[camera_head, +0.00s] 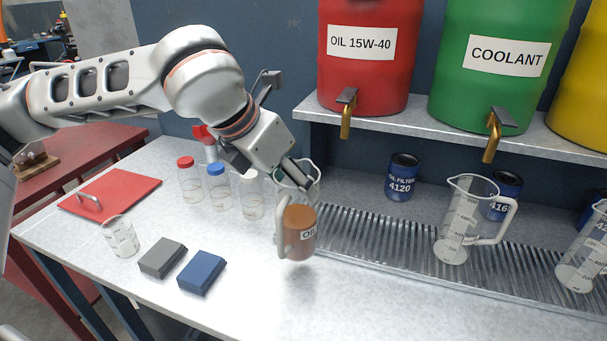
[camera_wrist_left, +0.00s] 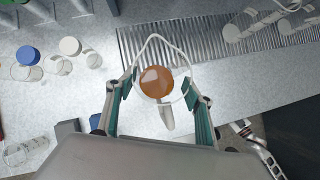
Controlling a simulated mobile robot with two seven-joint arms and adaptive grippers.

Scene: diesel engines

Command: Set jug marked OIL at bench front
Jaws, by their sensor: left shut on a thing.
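A second jug (camera_head: 453,232) stands on the grate (camera_head: 370,240), another at the right edge. Oil filter cans (camera_head: 402,177) stand behind. Capped bottles (camera_head: 220,187), a beaker (camera_head: 120,236), grey (camera_head: 162,257) and blue (camera_head: 202,272) blocks are left. The bench front centre is clear.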

